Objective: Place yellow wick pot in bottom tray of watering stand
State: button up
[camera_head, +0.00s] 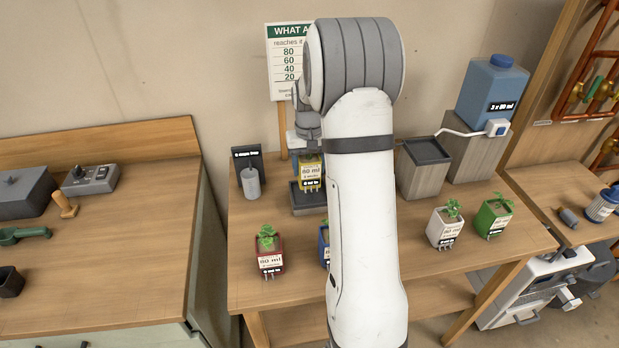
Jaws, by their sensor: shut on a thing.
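The yellow wick pot (311,173) has a white label reading 80 ml and a dark lower edge. My gripper (307,151) is shut on it from above; the fingertips are hard to make out. The pot is at the low dark tray (307,207), at the back of the table left of my arm. I cannot tell whether the pot's base touches the tray floor. A higher dark tray (426,151) tops a grey wooden block right of my arm. A blue-capped water tank (490,90) stands behind it on a taller block.
Red (268,252), blue (324,245), white (444,226) and green (493,217) pots stand toward the table front; my arm partly hides the blue one. A grey cylinder (251,183) and black sign (246,157) stand left of the low tray.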

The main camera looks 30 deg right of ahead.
aim_at(309, 177)
jog(key=shift+s+f, duration=0.1)
jog(key=shift+f, duration=1.9)
jog(key=shift+f, duration=0.1)
jog(key=o, duration=1.1)
notch_tip(309, 177, up, 12)
jog(key=shift+f+b, duration=0.1)
jog(key=shift+b, duration=0.2)
jog(key=s+a+r+n+t, duration=0.1)
jog(key=s+a, duration=0.7)
jog(key=s, duration=0.5)
jog(key=s+a+r+n+t, duration=0.2)
jog(key=s+a, duration=0.6)
jog(key=s, duration=0.5)
jog(key=shift+s+r, duration=0.2)
jog(key=shift+r, duration=0.05)
